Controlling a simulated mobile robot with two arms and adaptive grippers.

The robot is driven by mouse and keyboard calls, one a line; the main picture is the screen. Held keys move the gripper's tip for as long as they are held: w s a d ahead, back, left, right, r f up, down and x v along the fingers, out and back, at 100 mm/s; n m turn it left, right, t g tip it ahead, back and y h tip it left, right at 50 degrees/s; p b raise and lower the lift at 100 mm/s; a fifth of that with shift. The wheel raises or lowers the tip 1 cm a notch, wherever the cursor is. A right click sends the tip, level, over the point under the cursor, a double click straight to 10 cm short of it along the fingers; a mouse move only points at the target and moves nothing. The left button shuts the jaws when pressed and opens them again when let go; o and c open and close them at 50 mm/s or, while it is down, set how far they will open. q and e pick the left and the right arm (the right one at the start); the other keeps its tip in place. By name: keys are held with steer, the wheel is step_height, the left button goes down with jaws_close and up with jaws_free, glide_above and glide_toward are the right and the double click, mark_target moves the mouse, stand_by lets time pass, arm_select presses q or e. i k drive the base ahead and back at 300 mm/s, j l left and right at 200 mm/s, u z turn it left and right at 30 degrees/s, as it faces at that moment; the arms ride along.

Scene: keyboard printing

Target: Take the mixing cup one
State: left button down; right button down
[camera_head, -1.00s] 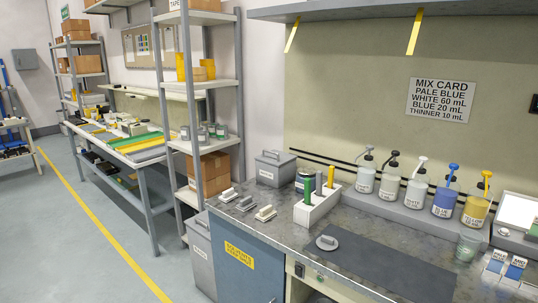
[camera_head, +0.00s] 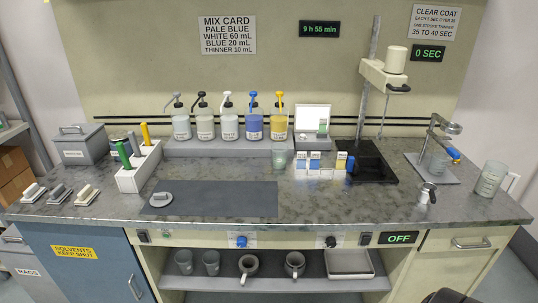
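A small translucent greenish cup (camera_head: 278,158) stands upright on the bench in front of the yellow pump bottle. A larger translucent cup with markings (camera_head: 490,180) stands at the bench's right end.
Several pump bottles (camera_head: 228,124) line the back ledge. A black tray (camera_head: 375,165) is at the right. Grey cups and mugs (camera_head: 249,264) stand on the shelf below.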

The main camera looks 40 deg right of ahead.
mark_target(279, 156)
steer(key=z, duration=1.35)
steer(key=i+j, duration=0.35)
steer(key=j, duration=0.25)
steer(key=i+j+z, duration=0.1)
steer(key=i+j, duration=0.1)
steer(key=j, duration=0.1)
